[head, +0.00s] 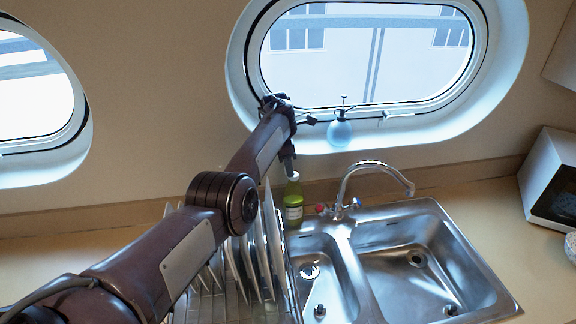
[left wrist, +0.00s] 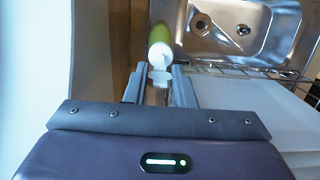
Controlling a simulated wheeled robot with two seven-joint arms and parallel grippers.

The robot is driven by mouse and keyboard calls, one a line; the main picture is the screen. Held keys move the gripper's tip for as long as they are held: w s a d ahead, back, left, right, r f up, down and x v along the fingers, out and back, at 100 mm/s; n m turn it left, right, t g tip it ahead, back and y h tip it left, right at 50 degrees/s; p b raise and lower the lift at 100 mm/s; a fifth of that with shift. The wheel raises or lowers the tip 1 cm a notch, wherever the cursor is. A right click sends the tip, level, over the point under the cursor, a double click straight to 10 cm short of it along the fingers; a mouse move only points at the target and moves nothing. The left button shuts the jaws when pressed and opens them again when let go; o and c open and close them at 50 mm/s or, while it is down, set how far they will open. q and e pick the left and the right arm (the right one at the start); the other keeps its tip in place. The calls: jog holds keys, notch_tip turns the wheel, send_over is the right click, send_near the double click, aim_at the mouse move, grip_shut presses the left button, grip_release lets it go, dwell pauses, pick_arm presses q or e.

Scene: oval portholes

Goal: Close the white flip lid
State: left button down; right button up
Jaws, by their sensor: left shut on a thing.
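A green bottle (head: 293,206) with a white top stands upright on the counter behind the sink's left basin. In the left wrist view the green bottle (left wrist: 161,32) shows from above, its round white cap (left wrist: 160,54) just beyond my fingertips. My left gripper (head: 290,172) points down right at the bottle's top. In the left wrist view my left gripper (left wrist: 158,84) is shut on a small pale piece, the white flip lid (left wrist: 160,76), beside the cap. The lid's hinge is too small to make out. My right gripper is not in view.
A steel double sink (head: 420,262) with a tap (head: 372,168) lies to the right. A dish rack with white plates (head: 272,240) stands in front of the bottle, under my arm. A light blue spray bottle (head: 340,132) sits on the porthole sill. The left counter looks clear.

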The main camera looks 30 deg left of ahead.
pick_arm(q)
jog(key=c, duration=1.1)
grip_release()
jog(key=shift+c, duration=0.2)
notch_tip(320, 180, up, 8)
jog(key=a+b, duration=0.1)
jog(key=b, duration=0.1)
jog(key=shift+s+f+b, duration=0.15)
jog(key=shift+s+b, duration=0.2)
jog(key=shift+b, duration=0.05)
